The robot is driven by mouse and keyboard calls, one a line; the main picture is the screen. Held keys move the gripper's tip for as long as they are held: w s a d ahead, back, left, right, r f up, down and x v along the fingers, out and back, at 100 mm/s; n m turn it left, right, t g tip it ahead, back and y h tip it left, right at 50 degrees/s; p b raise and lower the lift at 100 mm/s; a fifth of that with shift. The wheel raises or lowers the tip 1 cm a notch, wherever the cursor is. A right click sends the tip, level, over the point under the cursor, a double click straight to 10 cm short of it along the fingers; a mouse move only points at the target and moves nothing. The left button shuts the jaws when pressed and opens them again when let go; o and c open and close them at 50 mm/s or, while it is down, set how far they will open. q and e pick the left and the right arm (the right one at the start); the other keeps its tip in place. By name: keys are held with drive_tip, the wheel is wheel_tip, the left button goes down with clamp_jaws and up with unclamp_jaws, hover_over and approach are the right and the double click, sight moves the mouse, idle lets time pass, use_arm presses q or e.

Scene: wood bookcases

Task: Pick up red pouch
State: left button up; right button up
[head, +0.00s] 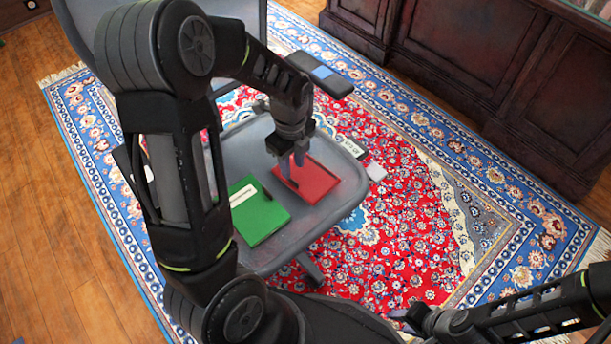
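The red pouch (318,182) lies flat on the grey chair seat (236,158), right of a green pouch or folder (262,222). A small dark strip shows on its right part. My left gripper (292,168) points down at the pouch's upper left edge. Its two fingers show slightly apart, and they overlap the pouch edge in the picture. I cannot tell whether they touch it. The gripper hides part of that edge. My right arm comes in at the lower right, with its end (408,318) low in the picture, far from the pouch, its fingers unclear.
The chair has a dark armrest (322,74) with a blue patch at the upper right. A white-labelled dark item (350,147) sits by the seat's right edge. A patterned rug (415,205) lies below, and a dark wood cabinet (470,60) stands at the upper right.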

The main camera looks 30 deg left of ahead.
sight(293, 180)
use_arm(q)
drive_tip(key=shift+f, duration=0.35)
wheel_tip(293, 180, down, 5)
drive_tip(key=shift+f+b, duration=0.15)
drive_tip(key=shift+b, duration=1.05)
clamp_jaws()
idle(0.9)
